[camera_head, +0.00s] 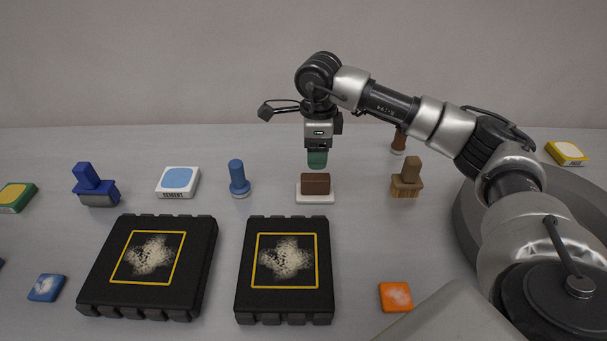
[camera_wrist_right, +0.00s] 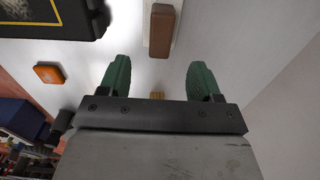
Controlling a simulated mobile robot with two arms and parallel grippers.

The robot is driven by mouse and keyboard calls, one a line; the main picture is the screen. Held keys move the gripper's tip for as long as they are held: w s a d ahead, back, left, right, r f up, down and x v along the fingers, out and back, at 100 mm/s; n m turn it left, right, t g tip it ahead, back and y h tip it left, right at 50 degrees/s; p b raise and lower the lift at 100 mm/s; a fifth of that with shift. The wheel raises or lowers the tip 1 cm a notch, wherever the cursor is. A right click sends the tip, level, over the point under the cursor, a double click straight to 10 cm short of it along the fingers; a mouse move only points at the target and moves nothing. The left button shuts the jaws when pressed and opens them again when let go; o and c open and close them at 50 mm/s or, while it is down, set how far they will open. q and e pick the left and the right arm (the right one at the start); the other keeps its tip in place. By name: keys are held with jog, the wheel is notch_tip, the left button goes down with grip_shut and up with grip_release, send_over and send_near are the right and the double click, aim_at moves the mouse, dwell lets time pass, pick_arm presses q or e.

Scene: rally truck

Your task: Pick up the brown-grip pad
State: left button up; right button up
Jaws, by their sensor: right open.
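The brown-grip pad (camera_head: 315,185), a brown block on a flat white base, stands on the table just behind the right black tray. It also shows at the top of the right wrist view (camera_wrist_right: 161,30), ahead of the fingertips. My right gripper (camera_head: 317,160) points down above and slightly behind the pad in the head view, apart from it. In the wrist view its two green fingers (camera_wrist_right: 158,80) are spread with nothing held between them. My left gripper is in neither view.
A wooden stamp (camera_head: 406,180) stands right of the pad and a blue stamp (camera_head: 239,180) left of it. Two black trays (camera_head: 244,300) (camera_head: 90,295) with yellow-framed pictures lie in front. An orange tile (camera_head: 396,297) lies front right. Table right around the pad is clear.

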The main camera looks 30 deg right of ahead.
aim_at(315, 177)
jog(key=f, duration=0.3)
jog(key=shift+s+f, duration=0.35)
jog(key=shift+f, duration=0.05)
jog(key=shift+w+f+p, duration=0.2)
jog(key=shift+f, duration=1.3)
jog(key=shift+w+f+p, duration=0.15)
jog(key=shift+w+f, duration=0.05)
jog(key=shift+f, duration=1.3)
jog(key=c, duration=1)
jog(key=shift+r, duration=0.1)
jog(key=shift+c, duration=0.2)
jog(key=shift+r, duration=0.55)
notch_tip(315, 177, up, 3)
jog(key=shift+d+f, duration=0.1)
jog(key=shift+f, duration=0.1)
jog(key=s+a+r+b, duration=0.1)
jog(key=s+a+r, duration=0.6)
jog(key=s, duration=0.1)
jog(key=shift+s+a+r, duration=0.15)
jog(key=shift+s+a, duration=0.25)
